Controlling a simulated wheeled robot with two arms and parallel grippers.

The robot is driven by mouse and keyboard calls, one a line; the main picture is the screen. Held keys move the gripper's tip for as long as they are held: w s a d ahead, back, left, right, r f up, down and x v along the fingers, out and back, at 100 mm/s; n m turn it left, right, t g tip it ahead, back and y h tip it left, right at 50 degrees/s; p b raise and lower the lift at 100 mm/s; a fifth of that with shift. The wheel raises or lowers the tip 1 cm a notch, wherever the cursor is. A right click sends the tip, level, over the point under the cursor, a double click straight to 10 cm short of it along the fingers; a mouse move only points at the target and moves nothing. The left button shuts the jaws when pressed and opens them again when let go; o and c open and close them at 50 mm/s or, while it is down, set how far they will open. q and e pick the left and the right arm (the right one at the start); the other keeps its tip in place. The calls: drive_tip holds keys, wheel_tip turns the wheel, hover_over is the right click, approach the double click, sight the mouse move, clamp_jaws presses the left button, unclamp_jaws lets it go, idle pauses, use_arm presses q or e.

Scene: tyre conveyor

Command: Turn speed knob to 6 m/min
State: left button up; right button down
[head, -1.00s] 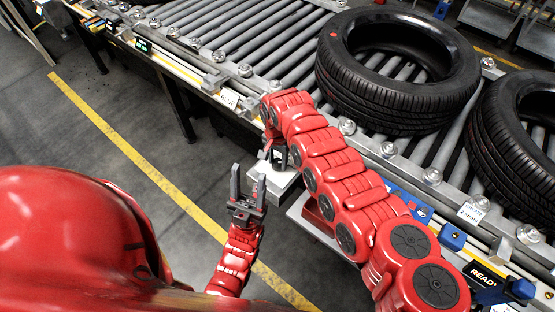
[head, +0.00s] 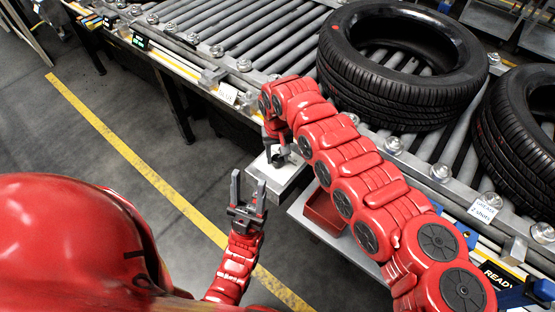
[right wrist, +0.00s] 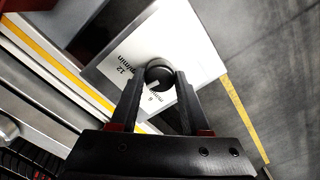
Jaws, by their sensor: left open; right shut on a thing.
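The speed knob (right wrist: 160,73) is a dark round knob on a white plate with printed numbers (right wrist: 125,70), among them 12 and 6, and the text m/min. A light mark on the knob's lower left side lies close to the 6. The plate tops a small grey box (head: 278,178) beside the conveyor. My right gripper (right wrist: 158,84) is shut on the knob, one finger on each side. In the head view my right gripper (head: 277,156) reaches down over the box and partly hides the knob. My left gripper (head: 248,195) is open and empty, just left of the box.
The roller conveyor (head: 265,40) runs behind the box and carries two black tyres, one large in the middle (head: 345,90) and one at the right edge (head: 500,130). A red bin (head: 325,211) sits right of the box. Open floor lies at left.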

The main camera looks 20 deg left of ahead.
drive_tip(key=n+b, duration=0.5)
drive_tip(key=n, duration=0.1)
drive_tip(key=shift+f, duration=0.15)
drive_tip(key=n+b, duration=0.2)
drive_tip(key=n, duration=0.1)
drive_tip(key=shift+n, duration=0.3)
drive_tip(key=shift+n+b, duration=0.85)
drive_tip(key=shift+n, duration=0.25)
drive_tip(key=shift+r, duration=0.2)
drive_tip(key=shift+c, duration=1.9)
unclamp_jaws()
